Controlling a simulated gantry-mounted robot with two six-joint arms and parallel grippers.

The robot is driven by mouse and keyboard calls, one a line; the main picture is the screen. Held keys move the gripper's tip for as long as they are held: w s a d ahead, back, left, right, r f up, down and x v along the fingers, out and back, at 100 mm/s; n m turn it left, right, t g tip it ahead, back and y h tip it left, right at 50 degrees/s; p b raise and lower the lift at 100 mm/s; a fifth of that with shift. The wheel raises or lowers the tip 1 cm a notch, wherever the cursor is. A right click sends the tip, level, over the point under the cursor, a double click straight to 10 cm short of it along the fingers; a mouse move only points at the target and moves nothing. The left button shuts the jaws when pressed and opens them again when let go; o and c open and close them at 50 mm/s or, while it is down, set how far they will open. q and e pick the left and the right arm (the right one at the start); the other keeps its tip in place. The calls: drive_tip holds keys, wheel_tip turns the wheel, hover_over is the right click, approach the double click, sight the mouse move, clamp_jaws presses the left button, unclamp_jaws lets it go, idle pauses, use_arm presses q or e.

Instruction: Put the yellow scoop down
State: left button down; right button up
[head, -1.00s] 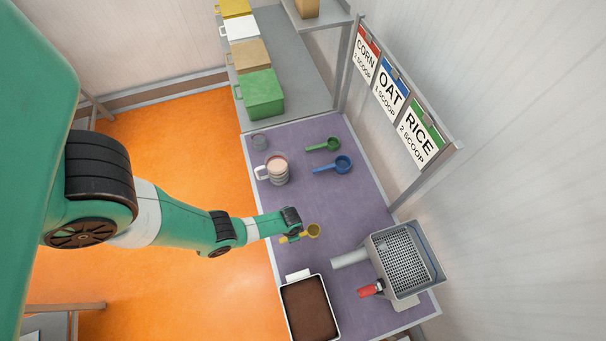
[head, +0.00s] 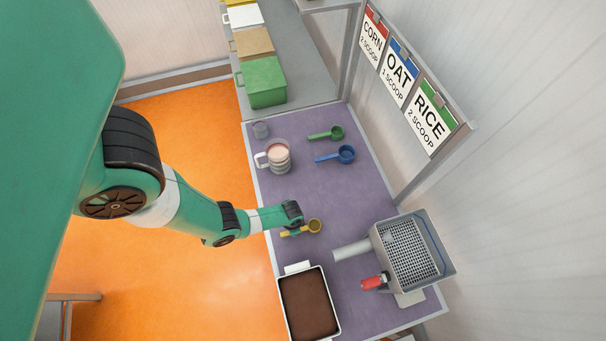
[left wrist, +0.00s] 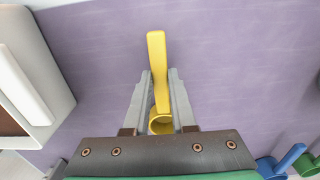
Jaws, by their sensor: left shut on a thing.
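The yellow scoop (head: 314,226) is at the left part of the purple table (head: 361,207), with its handle pointing left and its cup to the right. My left gripper (head: 294,226) is over it. In the left wrist view the yellow scoop (left wrist: 157,70) lies between the two grey fingers of my left gripper (left wrist: 160,90), which is shut on its handle. The cup is partly hidden by the gripper body. I cannot tell whether the scoop touches the table. My right gripper is not in view.
A brown-filled tray (head: 283,311) stands in front of the scoop. A blue scoop (head: 346,154), green scoop (head: 337,132) and jug (head: 279,160) are behind. Table around the scoop is clear.

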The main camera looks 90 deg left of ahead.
use_arm(q)
drive_tip(key=shift+f, duration=0.1)
drive_tip(key=c, duration=1.2)
unclamp_jaws()
drive_tip(key=shift+f, duration=0.1)
drive_tip(key=o, duration=0.5)
drive_tip(key=shift+c, duration=0.2)
wheel_tip(320, 180, up, 8)
drive_tip(key=p, duration=0.7)
